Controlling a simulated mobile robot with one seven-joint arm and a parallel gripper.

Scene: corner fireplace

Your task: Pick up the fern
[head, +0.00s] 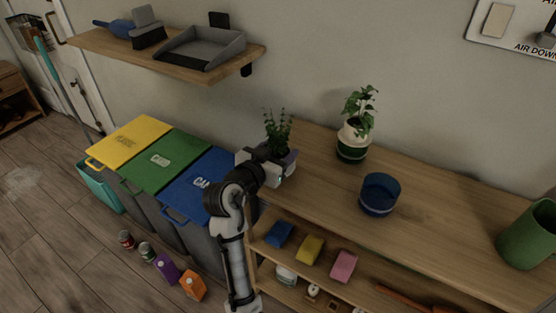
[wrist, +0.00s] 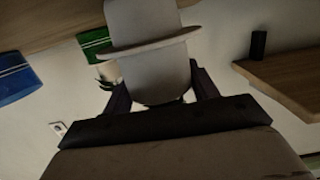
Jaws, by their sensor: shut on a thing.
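A small leafy plant, taken as the fern (head: 278,128), stands in a pale grey pot (head: 288,156) at the left end of the wooden shelf unit in the head view. My gripper (head: 280,168) is at this pot, and the hand hides part of it. In the wrist view the pale pot (wrist: 148,25) with a wide rim sits between the two dark fingers, and my gripper (wrist: 160,88) is shut on it. The leaves are mostly hidden there. I cannot tell whether the pot touches the shelf top.
A second plant (head: 358,103) in a white and green pot stands to the right on the shelf top (head: 430,205). A blue cup (head: 380,195) and a green mug (head: 528,235) stand further right. Recycling bins (head: 160,160) are to the left, below a wall shelf (head: 110,48).

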